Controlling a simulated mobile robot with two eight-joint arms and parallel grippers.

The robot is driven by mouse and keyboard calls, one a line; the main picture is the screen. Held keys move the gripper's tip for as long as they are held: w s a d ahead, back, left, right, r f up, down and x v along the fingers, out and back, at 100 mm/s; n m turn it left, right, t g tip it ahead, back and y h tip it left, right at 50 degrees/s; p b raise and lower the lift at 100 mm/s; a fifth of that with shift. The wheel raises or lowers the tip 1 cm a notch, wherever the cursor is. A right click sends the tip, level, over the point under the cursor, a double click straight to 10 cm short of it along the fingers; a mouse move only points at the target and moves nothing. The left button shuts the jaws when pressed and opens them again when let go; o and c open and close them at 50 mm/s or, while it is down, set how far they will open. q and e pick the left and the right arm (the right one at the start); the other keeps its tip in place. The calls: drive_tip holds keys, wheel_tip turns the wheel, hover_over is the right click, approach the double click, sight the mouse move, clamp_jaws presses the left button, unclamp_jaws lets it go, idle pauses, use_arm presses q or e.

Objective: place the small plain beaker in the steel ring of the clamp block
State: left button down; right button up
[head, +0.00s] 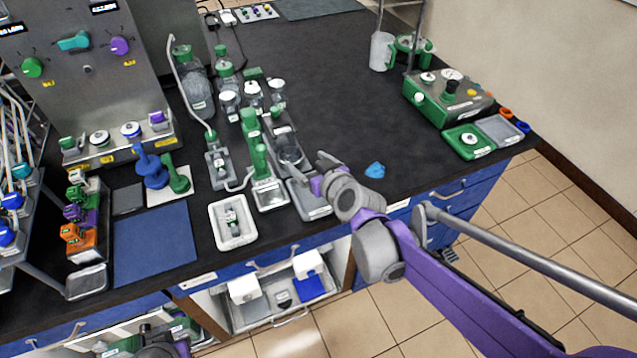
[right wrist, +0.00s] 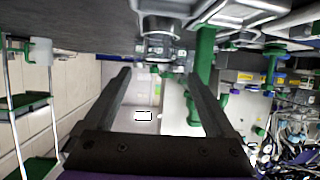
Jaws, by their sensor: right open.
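A small clear beaker-like vessel (head: 289,154) stands upright by a grey block near the front of the bench, just left of my right gripper. I cannot tell whether a steel ring surrounds it. In the right wrist view, a round grey glassy shape (right wrist: 160,27) lies beyond the fingertips; I cannot tell whether it is the beaker or the ring. My right gripper (head: 319,170) is open and empty above the grey tray by the front edge. Its two spread fingers show in the right wrist view (right wrist: 157,76). My left gripper (head: 158,343) is partly in view at the bottom edge; its jaws are unclear.
Tall green-handled pieces (head: 262,162) and several bottles crowd the bench left of my right gripper. A white tray (head: 214,238) and a blue mat (head: 152,262) lie at the front. A blue piece (head: 375,170) lies right of the gripper. The dark bench behind it is clear.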

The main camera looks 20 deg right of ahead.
drive_tip(key=s+f+g, duration=0.4)
drive_tip(key=s+f, duration=0.1)
drive_tip(key=s, duration=0.8)
drive_tip(key=s+f+m+g+h, duration=0.1)
drive_tip(key=s+f+g, duration=0.3)
drive_tip(key=s, duration=0.9)
drive_tip(key=shift+s+a+f+h, duration=0.15)
drive_tip(key=shift+a+f+h, duration=0.15)
drive_tip(key=shift+f, duration=0.35)
